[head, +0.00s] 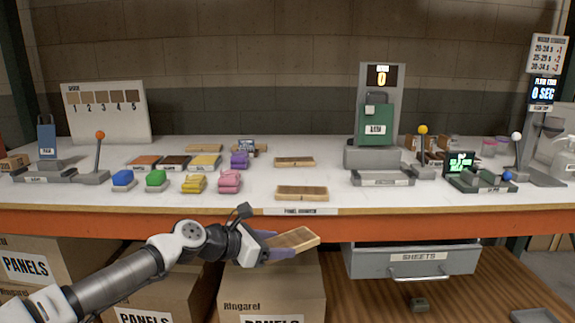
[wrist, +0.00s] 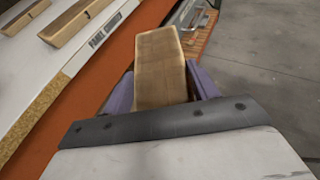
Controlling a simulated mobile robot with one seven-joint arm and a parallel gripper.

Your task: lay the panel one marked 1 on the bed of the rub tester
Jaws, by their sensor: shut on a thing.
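My gripper (head: 276,245) is shut on a light wooden panel (head: 296,237) in front of the bench's front edge, below the tabletop. In the wrist view the panel (wrist: 160,62) sticks out between the purple fingers (wrist: 165,90). I cannot make out a number on it. A grey machine with a green block (head: 375,128) and a counter reading 0 stands at the back right of centre; it looks like the rub tester, but its label is too small to read. Its low grey bed (head: 382,179) looks empty and lies up and right of my gripper.
Two similar panels lie on the bench, one near the front edge (head: 302,193) and one behind it (head: 295,162). Coloured blocks (head: 156,179) stand to the left. A lever with a yellow knob (head: 423,130) stands right of the machine. A sheets drawer (head: 415,262) juts out below.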

